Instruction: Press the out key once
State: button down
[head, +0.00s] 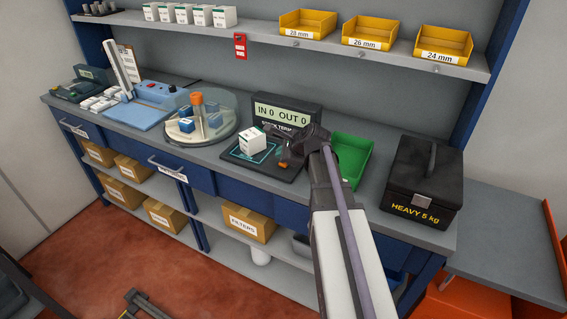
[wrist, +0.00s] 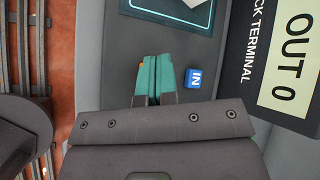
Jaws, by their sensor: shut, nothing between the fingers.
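The stock terminal (head: 286,115) stands on the bench, with a display that reads IN 0 OUT 0. Its dark base pad (head: 240,164) lies in front. In the wrist view, a blue key (wrist: 195,78) marked IN sits to the right of my fingers. My gripper (wrist: 153,58) is shut and empty, teal fingertips together over the pad. A sliver of an orange key (wrist: 141,66) shows at the left edge of the fingertips; the fingers hide the rest and any label. In the head view, orange (head: 283,165) shows just below my gripper (head: 284,158). I cannot tell whether they touch.
A white box (head: 252,141) stands on the pad's outlined area, left of my gripper. A green bin (head: 350,157) and a black case marked HEAVY 5 kg (head: 423,180) stand to the right. A round turntable (head: 203,132) is to the left. A shelf with yellow bins (head: 368,35) is above.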

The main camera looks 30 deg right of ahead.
jog(key=shift+f, duration=0.1)
dwell(0.7)
jog(key=shift+f+b, duration=0.3)
jog(key=shift+b, duration=0.1)
jog(key=shift+f+b, duration=0.5)
dwell(0.5)
jog(key=shift+r, duration=0.1)
jog(key=shift+r+p, duration=0.8)
jog(key=shift+p, duration=0.1)
notch_tip(320, 180, up, 5)
jog(key=p, duration=0.5)
jog(key=shift+r, duration=0.15)
